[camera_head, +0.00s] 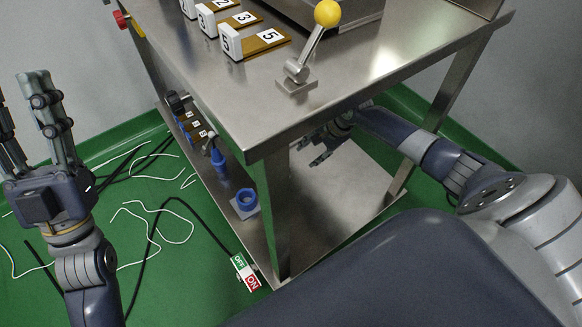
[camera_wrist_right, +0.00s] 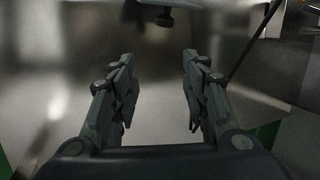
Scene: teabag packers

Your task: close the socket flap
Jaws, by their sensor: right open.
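A blue round socket (camera_head: 247,199) on a pale plate sits on the lower shelf by the table's front leg. I cannot make out its flap clearly in the head view. A blue plug-like part (camera_head: 217,155) shows just above it at the shelf side. My right gripper (camera_head: 322,150) reaches under the table top, to the right of the front leg and apart from the socket. In the right wrist view the same gripper (camera_wrist_right: 157,75) is open and empty, with bare metal beyond it. My left gripper (camera_head: 22,90) is open and empty at the left, away from the table.
The steel table (camera_head: 215,85) has numbered blocks and a yellow-knobbed lever (camera_head: 327,14) on top. Its front leg (camera_head: 276,215) stands between socket and right gripper. An ON/OFF sign (camera_head: 245,272) and loose cables (camera_head: 150,225) lie low at left. A dark part (camera_wrist_right: 155,12) hangs ahead.

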